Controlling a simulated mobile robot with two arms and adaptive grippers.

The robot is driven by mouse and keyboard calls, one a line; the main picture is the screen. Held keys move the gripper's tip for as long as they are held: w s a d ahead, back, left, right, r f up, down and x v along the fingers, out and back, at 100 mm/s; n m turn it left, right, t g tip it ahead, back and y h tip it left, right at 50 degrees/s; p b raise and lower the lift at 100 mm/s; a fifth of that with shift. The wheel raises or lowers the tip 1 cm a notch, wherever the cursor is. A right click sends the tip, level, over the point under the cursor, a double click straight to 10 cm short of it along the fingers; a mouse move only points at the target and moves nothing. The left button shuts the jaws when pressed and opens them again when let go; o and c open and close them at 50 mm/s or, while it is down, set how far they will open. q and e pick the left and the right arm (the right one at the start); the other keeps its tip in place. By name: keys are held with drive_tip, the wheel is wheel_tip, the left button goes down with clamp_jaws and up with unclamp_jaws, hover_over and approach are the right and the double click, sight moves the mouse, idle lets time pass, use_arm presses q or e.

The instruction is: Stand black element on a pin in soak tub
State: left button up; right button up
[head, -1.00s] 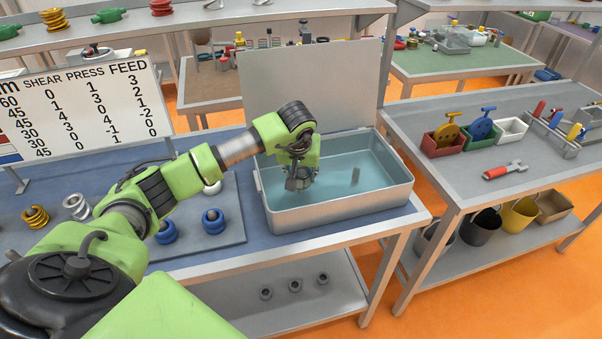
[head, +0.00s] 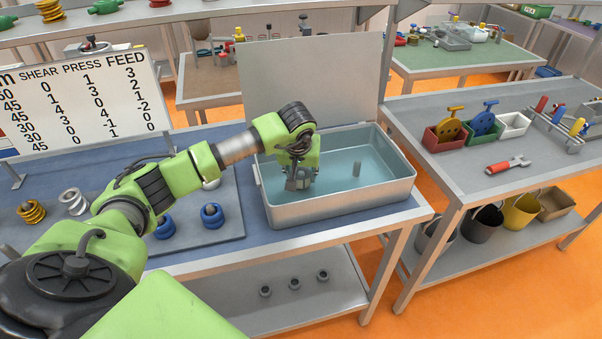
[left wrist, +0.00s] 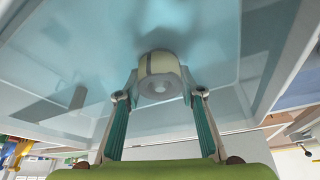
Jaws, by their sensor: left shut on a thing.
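The soak tub (head: 345,207) is a silver open box with blue-tinted liquid and a raised lid behind. One upright grey pin (head: 356,169) stands in its right part. My left gripper (head: 298,184) points down inside the tub's left part, left of that pin. In the left wrist view the gripper (left wrist: 160,96) is shut on a short round element (left wrist: 156,64), which looks pale grey-beige with a darker band and a hole in its end face. I cannot tell whether the element touches a pin; the head view hides it. My right gripper is out of view.
A tray (head: 232,232) with blue ringed parts (head: 212,216) lies left of the tub. A sign board (head: 85,105) stands at the back left. Across a gap, the right bench (head: 470,185) holds small bins and a red-handled tool (head: 508,165).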

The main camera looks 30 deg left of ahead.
use_arm(q)
drive_tip(key=shift+f, duration=0.35)
drive_tip(key=o, duration=1.4)
drive_tip(key=shift+s+r, duration=0.1)
drive_tip(key=shift+r, duration=0.2)
drive_tip(key=v, duration=1.1)
drive_tip(key=shift+s+d+r, duration=0.15)
drive_tip(key=shift+s+r, duration=0.05)
